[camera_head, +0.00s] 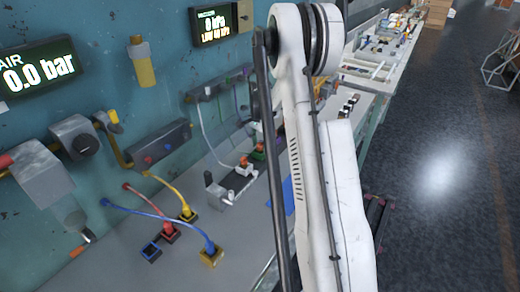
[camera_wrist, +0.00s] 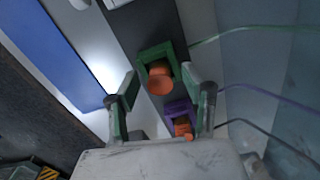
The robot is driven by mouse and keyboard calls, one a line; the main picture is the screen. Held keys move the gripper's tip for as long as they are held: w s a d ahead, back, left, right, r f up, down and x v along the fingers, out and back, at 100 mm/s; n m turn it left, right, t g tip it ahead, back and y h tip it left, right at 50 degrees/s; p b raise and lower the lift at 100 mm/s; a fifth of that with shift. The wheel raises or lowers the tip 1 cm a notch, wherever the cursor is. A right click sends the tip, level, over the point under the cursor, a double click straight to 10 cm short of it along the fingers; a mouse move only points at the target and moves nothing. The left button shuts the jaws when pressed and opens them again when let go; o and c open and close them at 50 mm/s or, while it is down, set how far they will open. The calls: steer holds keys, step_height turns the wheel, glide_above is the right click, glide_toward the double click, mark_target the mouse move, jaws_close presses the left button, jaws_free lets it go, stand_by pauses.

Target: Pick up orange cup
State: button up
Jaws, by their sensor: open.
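In the wrist view an orange cup (camera_wrist: 161,80) sits in a square green holder (camera_wrist: 145,55). A second orange piece (camera_wrist: 183,127) sits in a purple holder (camera_wrist: 175,107), nearer my palm in the picture. My gripper (camera_wrist: 159,72) is open, its two fingers apart with nothing held between them. The cup in the green holder appears between the fingertips; how far below them it lies I cannot tell. In the head view my arm hides my gripper. A small green piece (camera_head: 259,152) on the bench there is partly hidden by the arm.
Coloured cables run from the wall to blocks on the bench, including a yellow block (camera_head: 211,257) and a red plug (camera_head: 168,230). A blue panel (camera_wrist: 50,50) lies left of the holders. A pressure display (camera_head: 40,68) hangs on the wall. Open floor (camera_head: 440,180) lies right.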

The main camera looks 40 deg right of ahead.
steer(key=c, duration=1)
